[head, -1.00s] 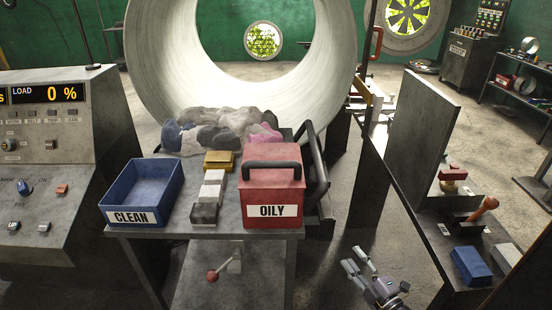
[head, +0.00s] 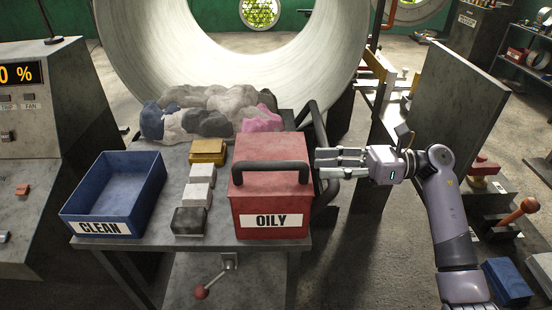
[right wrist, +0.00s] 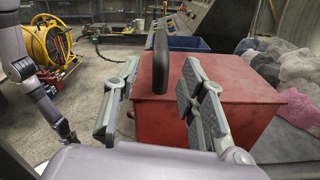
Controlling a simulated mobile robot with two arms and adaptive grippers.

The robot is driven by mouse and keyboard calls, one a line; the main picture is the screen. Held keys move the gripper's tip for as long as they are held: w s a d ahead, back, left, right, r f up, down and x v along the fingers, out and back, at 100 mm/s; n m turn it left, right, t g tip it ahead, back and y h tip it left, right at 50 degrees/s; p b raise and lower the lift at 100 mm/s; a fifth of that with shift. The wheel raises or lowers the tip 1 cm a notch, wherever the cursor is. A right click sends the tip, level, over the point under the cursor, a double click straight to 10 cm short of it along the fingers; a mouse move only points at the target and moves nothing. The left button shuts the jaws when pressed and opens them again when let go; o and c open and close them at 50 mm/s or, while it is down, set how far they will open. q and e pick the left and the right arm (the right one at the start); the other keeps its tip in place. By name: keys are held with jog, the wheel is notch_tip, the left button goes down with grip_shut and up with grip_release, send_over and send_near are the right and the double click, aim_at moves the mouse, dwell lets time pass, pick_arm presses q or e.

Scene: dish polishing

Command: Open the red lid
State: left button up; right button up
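The red box marked OILY (head: 272,221) stands at the right of the small table. Its red lid (head: 270,184) is closed and carries a black arched handle (head: 268,167). My right gripper (head: 319,163) is just right of the handle, with its fingers pointing left toward it. In the right wrist view, the open fingers (right wrist: 160,75) are on either side of the near end of the handle (right wrist: 160,62), with visible gaps. The red lid (right wrist: 235,82) lies behind the right finger in that view. My left gripper cannot be made out.
A blue CLEAN bin (head: 115,190) stands at the table's left. A yellow block (head: 207,151) and several grey and white blocks lie between bin and box. A pile of rags (head: 210,112) is behind. A black curved pipe (head: 318,130) stands close behind the box's right side.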

aim_at(282, 162)
jog(key=a+p, duration=0.2)
jog(key=a, duration=0.5)
jog(key=shift+a+r, duration=0.1)
jog(key=shift+a, duration=0.2)
jog(key=shift+a+p, duration=0.45)
jog(key=shift+a, duration=1.2)
pick_arm(q)
jog(key=w+r, duration=0.1)
jog(key=r, duration=0.1)
jog(key=w+r, duration=0.1)
jog(key=shift+d+r, duration=0.15)
jog(key=shift+r, duration=0.2)
pick_arm(e)
jog(key=shift+f, duration=0.2)
jog(key=shift+c, duration=0.4)
pick_arm(q)
jog(key=shift+w, duration=0.3)
pick_arm(e)
grip_shut()
